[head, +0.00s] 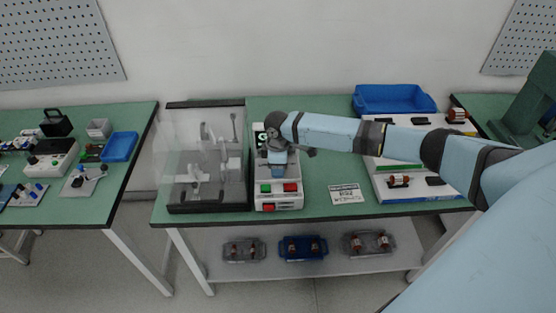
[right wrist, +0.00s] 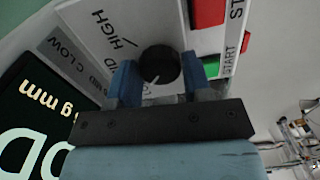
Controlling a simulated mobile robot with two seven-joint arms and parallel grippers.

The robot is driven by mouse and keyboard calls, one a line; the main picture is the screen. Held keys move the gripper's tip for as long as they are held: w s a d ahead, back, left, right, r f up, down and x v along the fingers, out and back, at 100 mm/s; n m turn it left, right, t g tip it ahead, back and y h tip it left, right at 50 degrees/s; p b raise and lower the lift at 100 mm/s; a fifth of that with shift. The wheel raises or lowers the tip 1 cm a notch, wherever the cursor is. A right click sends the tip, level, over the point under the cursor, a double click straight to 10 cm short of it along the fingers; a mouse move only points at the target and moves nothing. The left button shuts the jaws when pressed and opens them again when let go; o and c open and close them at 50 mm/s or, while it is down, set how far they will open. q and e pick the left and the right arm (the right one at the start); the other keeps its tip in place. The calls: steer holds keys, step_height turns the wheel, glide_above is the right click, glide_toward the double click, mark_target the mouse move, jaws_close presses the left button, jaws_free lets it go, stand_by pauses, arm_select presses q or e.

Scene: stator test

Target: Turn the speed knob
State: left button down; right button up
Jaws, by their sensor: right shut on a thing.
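The speed knob (right wrist: 160,65) is a round black dial with a white pointer mark on a light panel in the right wrist view, with "HIGH" and "LOW" printed near it. My right gripper (right wrist: 165,82) has its blue fingers on both sides of the knob, shut on it. In the head view my right gripper (head: 277,165) is over the white control box (head: 279,203), and its wrist hides the knob. The box has a green button (head: 265,188) and a red button (head: 291,187) on its front. My left gripper is not in view.
A clear-covered test fixture (head: 208,165) stands just left of the box. A paper card (head: 346,194) lies to the right, with a white parts board (head: 385,195) and a blue bin (head: 393,98) beyond. Some green tabletop (head: 320,180) is clear between box and card.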

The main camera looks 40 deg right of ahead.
steer(key=shift+r+n, duration=0.1)
steer(key=shift+n, duration=0.3)
steer(key=shift+p, duration=0.3)
steer(key=shift+n, duration=0.3)
steer(key=o, duration=0.9)
step_height(320, 180, up, 14)
steer(key=shift+f+b, duration=0.15)
steer(key=shift+b, duration=0.4)
